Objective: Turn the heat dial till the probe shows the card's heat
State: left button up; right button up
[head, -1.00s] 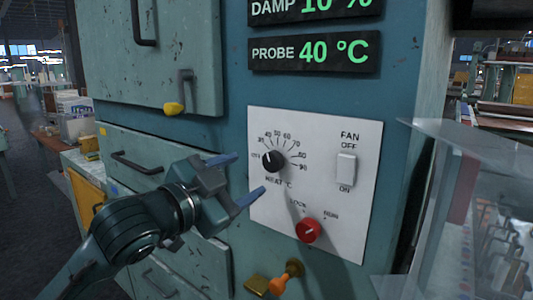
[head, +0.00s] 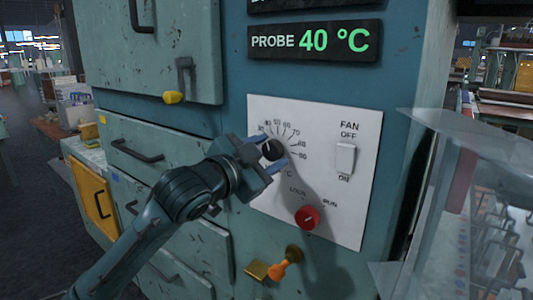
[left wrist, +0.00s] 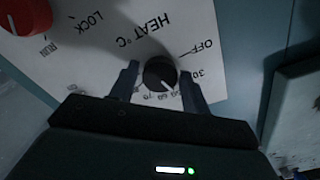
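The black heat dial (head: 272,149) is on the white control panel, with its printed scale around it. My left gripper (head: 262,154) is at the dial. In the left wrist view its two fingers stand on either side of the dial (left wrist: 160,73), open, with narrow gaps visible beside it. The probe display (head: 315,41) reads 40 °C in green. No card with a heat on it is visible. My right gripper is not in view.
The panel (head: 345,215) also carries a white fan switch (head: 345,160) and a red lock/run knob (head: 307,217). A brass and orange fitting (head: 287,262) sits below. A clear-walled case (head: 450,220) stands close at the right. Drawers with handles (head: 138,150) are at the left.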

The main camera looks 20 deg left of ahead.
pick_arm(q)
jog(key=c, duration=0.7)
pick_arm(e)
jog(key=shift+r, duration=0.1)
